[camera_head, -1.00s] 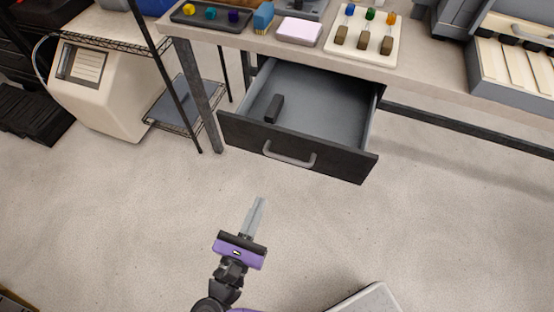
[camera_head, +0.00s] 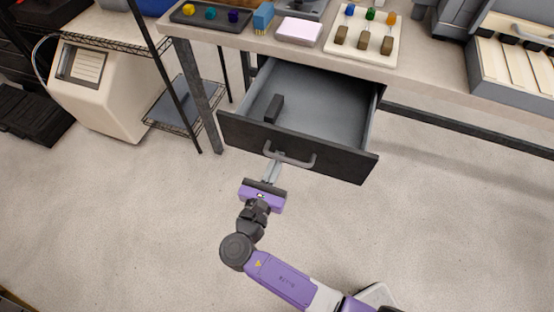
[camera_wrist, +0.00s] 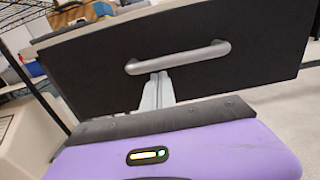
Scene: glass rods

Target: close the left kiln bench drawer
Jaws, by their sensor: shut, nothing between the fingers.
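The drawer (camera_head: 335,163) under the bench is pulled well open, with a dark front and a grey handle (camera_head: 290,161). A small dark block (camera_head: 273,108) lies inside it at the left. My gripper (camera_head: 273,163) is shut and empty, with its fingertips at the left part of the handle. In the wrist view the shut fingers (camera_wrist: 160,78) reach up to just below the handle (camera_wrist: 180,58), in front of the dark drawer front (camera_wrist: 255,50). I cannot tell whether they touch it.
The bench top (camera_head: 440,75) holds a tray of coloured pieces (camera_head: 215,16), a pink-white block (camera_head: 299,30) and a board of rods (camera_head: 362,40). A wire shelf (camera_head: 178,105) and a cream machine (camera_head: 95,95) stand to the left. The floor before the drawer is clear.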

